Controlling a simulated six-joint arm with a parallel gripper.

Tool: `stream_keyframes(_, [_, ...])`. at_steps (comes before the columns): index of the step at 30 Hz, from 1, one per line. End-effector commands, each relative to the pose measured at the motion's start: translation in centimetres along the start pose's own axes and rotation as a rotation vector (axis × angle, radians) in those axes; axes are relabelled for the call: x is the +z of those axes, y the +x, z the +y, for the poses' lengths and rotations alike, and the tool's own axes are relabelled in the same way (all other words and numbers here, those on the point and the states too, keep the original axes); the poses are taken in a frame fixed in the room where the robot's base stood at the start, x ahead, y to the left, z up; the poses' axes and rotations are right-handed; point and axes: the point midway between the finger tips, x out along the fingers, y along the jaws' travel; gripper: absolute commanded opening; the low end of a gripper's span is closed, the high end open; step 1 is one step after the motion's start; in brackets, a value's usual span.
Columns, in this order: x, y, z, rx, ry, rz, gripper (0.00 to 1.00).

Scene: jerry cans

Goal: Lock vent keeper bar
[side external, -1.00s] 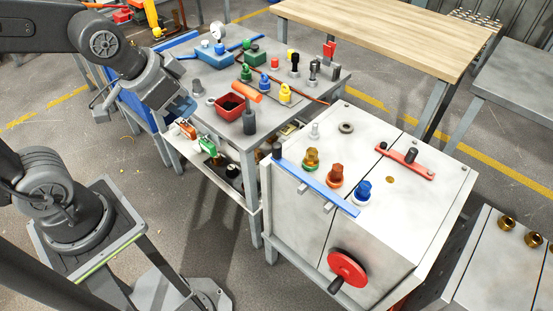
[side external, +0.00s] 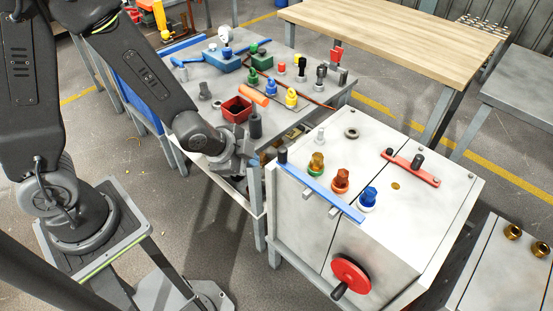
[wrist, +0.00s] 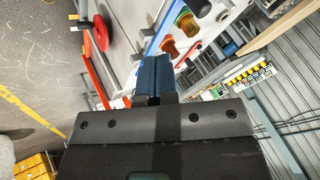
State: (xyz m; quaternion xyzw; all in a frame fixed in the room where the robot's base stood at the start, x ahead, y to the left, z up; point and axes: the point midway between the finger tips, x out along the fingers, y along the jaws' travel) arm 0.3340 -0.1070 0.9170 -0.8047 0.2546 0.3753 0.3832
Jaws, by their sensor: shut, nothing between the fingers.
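Two bars lie on top of the white cabinet (side external: 300,240); I cannot tell which is the vent keeper bar. The red bar (side external: 424,174) carries an upright black knob (side external: 417,160) and lies toward the back right. The long blue bar (side external: 330,194) runs along the near edge, with a black knob (side external: 282,156) at its left end; it also shows in the wrist view (wrist: 158,32). My gripper (side external: 254,160) is just left of the blue bar's knob, apart from it as far as I see. Its blue fingers (wrist: 150,76) are together and empty.
Green-based (side external: 316,165), orange (side external: 341,180) and blue (side external: 369,197) fittings stand behind the blue bar. A red handwheel (side external: 350,275) sticks out from the cabinet front. A crowded grey table (side external: 222,72) stands behind my gripper.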

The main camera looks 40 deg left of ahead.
Motion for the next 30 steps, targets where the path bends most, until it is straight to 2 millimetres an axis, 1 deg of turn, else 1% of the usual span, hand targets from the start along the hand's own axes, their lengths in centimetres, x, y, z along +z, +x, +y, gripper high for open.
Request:
stream_keyframes(9, [0.0,0.1,0.0,0.000,-0.001,0.000,0.00])
stream_keyframes(14, [0.0,1.2,0.0,0.003,-0.002,-0.003,0.00])
stream_keyframes(20, [0.1,4.1,0.0,0.003,-0.002,-0.003,0.00])
stream_keyframes(30, [0.1,9.8,0.0,0.002,-0.002,-0.002,0.00])
